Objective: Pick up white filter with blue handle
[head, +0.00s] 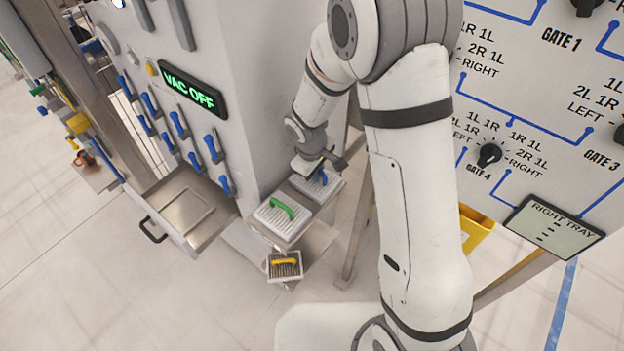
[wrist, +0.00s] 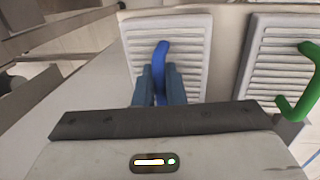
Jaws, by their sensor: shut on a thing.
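The white filter with the blue handle (wrist: 190,42) is a slatted white panel; in the head view its blue handle (head: 321,178) shows partly behind my gripper. My gripper (wrist: 161,84) is shut on the blue handle, with one finger on each side of it. In the head view my gripper (head: 318,168) reaches down over this filter, at the back of the row. The filter appears to rest beside the green-handled one; any gap beneath it is hidden.
A white filter with a green handle (head: 282,219) lies next to it on a metal shelf. A smaller filter with a yellow handle (head: 285,266) sits lower in front. An open metal drawer (head: 185,210) and a panel with blue levers (head: 210,148) stand to the left.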

